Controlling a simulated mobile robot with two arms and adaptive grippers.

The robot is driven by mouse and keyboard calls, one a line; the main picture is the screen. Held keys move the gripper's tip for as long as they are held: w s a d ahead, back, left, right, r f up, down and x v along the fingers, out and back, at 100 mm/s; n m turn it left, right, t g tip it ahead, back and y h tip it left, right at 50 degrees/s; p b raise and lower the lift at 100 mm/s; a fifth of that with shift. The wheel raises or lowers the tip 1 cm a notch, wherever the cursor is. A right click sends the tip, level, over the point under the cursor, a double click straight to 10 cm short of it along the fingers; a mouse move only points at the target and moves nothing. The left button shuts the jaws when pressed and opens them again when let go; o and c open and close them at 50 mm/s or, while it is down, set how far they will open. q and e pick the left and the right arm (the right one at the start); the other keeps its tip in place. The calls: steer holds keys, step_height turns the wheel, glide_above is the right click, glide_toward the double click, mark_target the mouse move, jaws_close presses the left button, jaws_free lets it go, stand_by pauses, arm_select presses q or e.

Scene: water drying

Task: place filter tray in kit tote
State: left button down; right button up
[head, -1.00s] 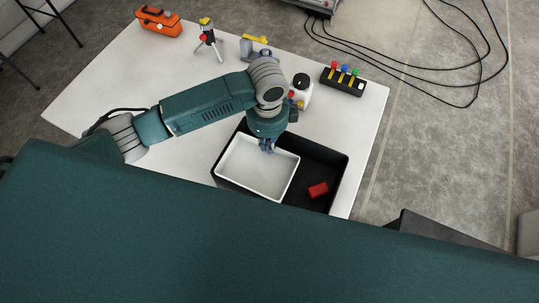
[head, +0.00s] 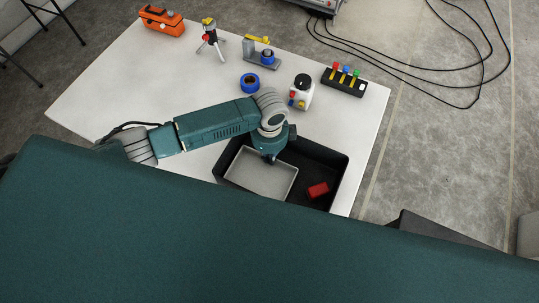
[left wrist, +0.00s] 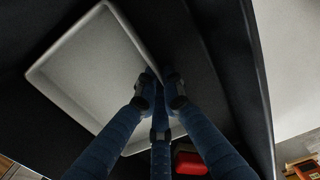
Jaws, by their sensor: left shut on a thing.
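The filter tray (head: 258,178) is a shallow white rectangular tray. It lies within the left part of the black kit tote (head: 343,168), in shadow and below the tote's rim. My left gripper (head: 270,160) is at the tray's right far edge, inside the tote. In the left wrist view the fingers (left wrist: 160,80) are shut on the rim of the tray (left wrist: 85,70). Whether the tray's underside rests flat on the tote floor is hidden. My right gripper is not in view.
A red block (head: 318,190) lies in the tote's right part. Behind the tote on the white table (head: 110,90) stand a blue ring (head: 250,82), a white device (head: 301,92) and a black block with coloured tops (head: 344,82). The table's left part is clear.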

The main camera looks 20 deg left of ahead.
arm_select(q)
steer(key=c, duration=1.9)
jaws_free()
steer(key=shift+s, duration=0.1)
step_height(320, 180, up, 12)
steer(key=b, duration=0.1)
steer(key=shift+r, duration=0.15)
